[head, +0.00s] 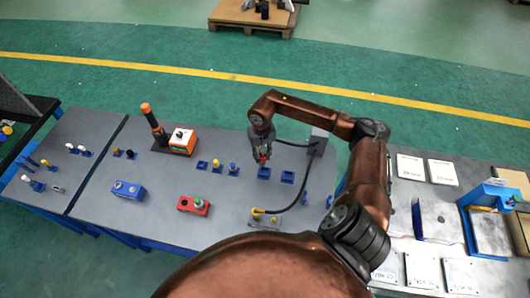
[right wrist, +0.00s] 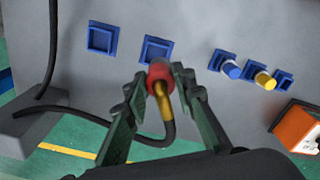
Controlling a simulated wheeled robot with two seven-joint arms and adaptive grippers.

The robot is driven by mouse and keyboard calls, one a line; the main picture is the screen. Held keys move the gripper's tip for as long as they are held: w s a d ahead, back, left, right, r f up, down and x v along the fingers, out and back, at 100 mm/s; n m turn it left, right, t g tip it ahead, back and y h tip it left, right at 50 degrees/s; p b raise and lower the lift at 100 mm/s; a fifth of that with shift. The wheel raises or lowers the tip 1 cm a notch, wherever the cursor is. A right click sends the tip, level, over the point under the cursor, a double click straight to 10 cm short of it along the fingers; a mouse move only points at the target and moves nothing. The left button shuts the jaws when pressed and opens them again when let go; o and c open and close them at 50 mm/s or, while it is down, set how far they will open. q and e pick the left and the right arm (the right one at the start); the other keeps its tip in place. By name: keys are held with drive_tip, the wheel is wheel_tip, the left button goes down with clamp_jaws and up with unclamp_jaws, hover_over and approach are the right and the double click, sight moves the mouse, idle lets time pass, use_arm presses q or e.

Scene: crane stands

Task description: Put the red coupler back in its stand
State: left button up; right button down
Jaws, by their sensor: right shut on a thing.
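The red coupler (right wrist: 158,72), with a brass-coloured neck, is held between the fingers of my right gripper (right wrist: 157,92). In the head view my right gripper (head: 262,157) points down, with a bit of red at its tips, just behind an empty-looking blue square stand (head: 264,174). In the right wrist view the coupler overlaps the near edge of this stand (right wrist: 154,46); I cannot tell whether they touch. A second blue square stand (head: 287,177) lies beside it, empty, and shows in the wrist view (right wrist: 102,39). My left gripper is not in view.
A black hose (right wrist: 165,135) runs from the coupler to a grey box (head: 318,140). Left of the stands are a yellow coupler (head: 217,165) and a blue coupler (head: 233,168) in smaller stands. A red button box (head: 194,206) and an orange device (head: 182,142) stand on the table.

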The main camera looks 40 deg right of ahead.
sight(264, 163)
drive_tip(key=shift+s+d+f, duration=0.1)
drive_tip(key=shift+d, duration=0.3)
drive_tip(key=shift+f+b, duration=0.1)
drive_tip(key=shift+b, duration=0.35)
drive_tip(key=shift+f+b, duration=0.55)
drive_tip(key=shift+f, duration=0.1)
wheel_tip(264, 163, down, 4)
drive_tip(key=b, duration=0.3)
drive_tip(key=shift+f+b, duration=0.1)
drive_tip(key=shift+b, duration=0.2)
drive_tip(key=shift+f, duration=0.1)
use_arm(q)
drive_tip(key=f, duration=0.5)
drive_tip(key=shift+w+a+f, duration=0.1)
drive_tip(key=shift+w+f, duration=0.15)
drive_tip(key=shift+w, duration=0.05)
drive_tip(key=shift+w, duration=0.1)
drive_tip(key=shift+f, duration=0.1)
use_arm(e)
drive_tip(key=shift+f, duration=0.15)
